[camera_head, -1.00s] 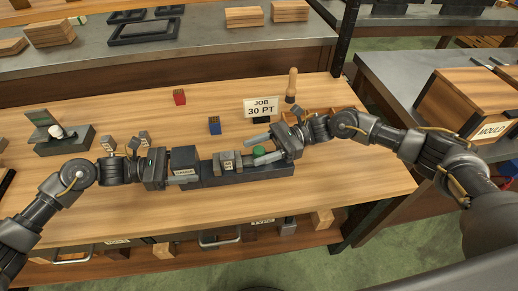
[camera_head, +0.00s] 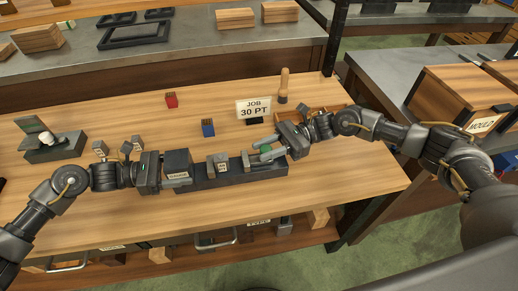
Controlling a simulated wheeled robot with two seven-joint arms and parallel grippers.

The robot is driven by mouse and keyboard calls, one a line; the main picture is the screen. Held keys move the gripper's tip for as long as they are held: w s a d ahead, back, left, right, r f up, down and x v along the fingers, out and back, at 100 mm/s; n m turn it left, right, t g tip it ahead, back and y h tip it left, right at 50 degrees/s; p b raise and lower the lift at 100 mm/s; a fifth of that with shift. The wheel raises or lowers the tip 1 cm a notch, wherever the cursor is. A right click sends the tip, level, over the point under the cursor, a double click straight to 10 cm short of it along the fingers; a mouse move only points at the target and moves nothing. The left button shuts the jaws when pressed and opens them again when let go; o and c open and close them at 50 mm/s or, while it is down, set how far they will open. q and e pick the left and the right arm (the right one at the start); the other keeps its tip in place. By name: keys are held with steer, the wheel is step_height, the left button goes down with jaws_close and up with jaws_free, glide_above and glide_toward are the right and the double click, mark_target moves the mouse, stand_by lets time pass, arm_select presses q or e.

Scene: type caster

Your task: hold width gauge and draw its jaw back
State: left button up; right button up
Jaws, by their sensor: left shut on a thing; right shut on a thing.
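The width gauge (camera_head: 225,178) is a long dark bar lying on the wooden bench, with a taller dark labelled block (camera_head: 178,163) at its left end. Small grey labelled pieces (camera_head: 217,164) stand on its middle. A grey upright piece (camera_head: 246,161), apparently the jaw, stands to their right, with a gap between. My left gripper (camera_head: 175,178) is shut on the gauge's left block.
A wooden-handled tool (camera_head: 284,86) stands behind my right gripper. A dark device (camera_head: 52,145) is at left.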

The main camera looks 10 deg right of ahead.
steer(key=o, duration=0.9)
steer(key=shift+d, duration=0.1)
steer(key=v, duration=1.1)
steer(key=shift+w+d, duration=0.2)
steer(key=shift+d, duration=0.2)
